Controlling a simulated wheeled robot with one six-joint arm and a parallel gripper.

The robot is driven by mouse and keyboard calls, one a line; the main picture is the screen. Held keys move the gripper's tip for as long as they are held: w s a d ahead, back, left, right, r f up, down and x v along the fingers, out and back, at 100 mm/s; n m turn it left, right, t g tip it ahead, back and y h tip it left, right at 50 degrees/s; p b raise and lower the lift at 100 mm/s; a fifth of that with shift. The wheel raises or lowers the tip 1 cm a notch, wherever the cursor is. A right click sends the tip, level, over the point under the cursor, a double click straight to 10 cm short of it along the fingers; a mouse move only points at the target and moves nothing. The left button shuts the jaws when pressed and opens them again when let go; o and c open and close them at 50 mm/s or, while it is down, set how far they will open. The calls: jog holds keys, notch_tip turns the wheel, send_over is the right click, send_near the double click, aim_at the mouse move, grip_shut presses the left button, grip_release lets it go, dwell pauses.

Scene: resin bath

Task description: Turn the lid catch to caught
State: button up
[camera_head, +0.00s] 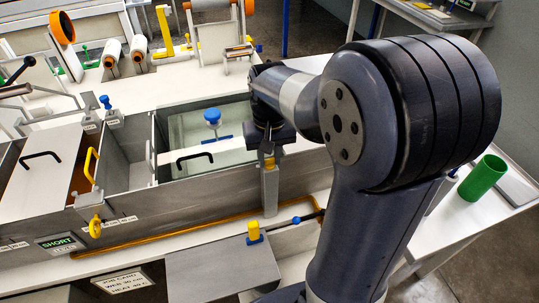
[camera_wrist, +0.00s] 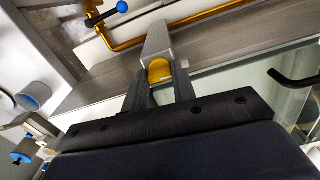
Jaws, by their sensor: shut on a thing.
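The lid catch (camera_wrist: 159,70) shows as a yellow-orange piece by a grey upright post (camera_head: 269,190) on the front wall of the bath. My gripper (camera_wrist: 160,78) is shut on this yellow piece, one dark finger on each side of it. In the head view my gripper (camera_head: 269,150) points down over the post, and only a little of the yellow catch (camera_head: 270,163) shows below it. The bath lid (camera_head: 223,160) is a clear panel with a black handle (camera_head: 195,157), lying just left of my gripper. The catch's exact turn is hard to tell, as the fingers cover much of it.
A yellow pipe (camera_head: 170,238) with a blue-knobbed lever (camera_head: 306,217) runs along the bath front. A yellow knob on a blue base (camera_head: 254,232) stands below the post. A second lid with a black handle (camera_head: 40,156) lies left. A green cylinder (camera_head: 483,176) stands far right.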

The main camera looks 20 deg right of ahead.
aim_at(270, 159)
jog(key=m, duration=0.4)
jog(key=m+p, duration=0.1)
jog(key=m, duration=0.7)
jog(key=shift+m, duration=1.9)
jog(key=o, duration=1)
notch_tip(270, 159, up, 11)
jog(key=shift+f, duration=0.1)
